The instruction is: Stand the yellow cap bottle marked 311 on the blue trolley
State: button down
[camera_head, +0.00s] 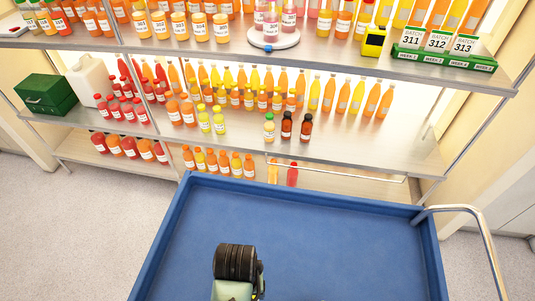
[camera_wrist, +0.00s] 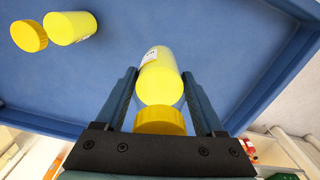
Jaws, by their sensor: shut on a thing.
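My gripper (camera_wrist: 159,78) is shut on a yellow bottle with a yellow cap (camera_wrist: 160,121), its cap nearest the wrist camera. A white label shows on its side, but its number is unreadable. The bottle is over the blue trolley (camera_wrist: 230,35) and looks upright; I cannot tell whether its base touches. A second yellow bottle with a yellow cap (camera_wrist: 70,27) is on the trolley at the upper left of the wrist view and also looks upright. In the head view the trolley (camera_head: 320,230) is in front of the shelf, and my arm hides the gripper and bottle.
A shelf (camera_head: 340,150) with several rows of juice bottles stands behind the trolley. Its top level holds a green batch stand (camera_head: 445,61) marked 311, 312, 313, and a round white scale (camera_head: 273,40). A metal handle (camera_head: 470,210) is at the trolley's right. Much trolley floor is clear.

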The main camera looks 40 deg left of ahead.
notch_tip(320, 180, down, 10)
jog(key=shift+p, duration=0.35)
jog(key=shift+f, duration=0.1)
dwell(0.3)
grip_release()
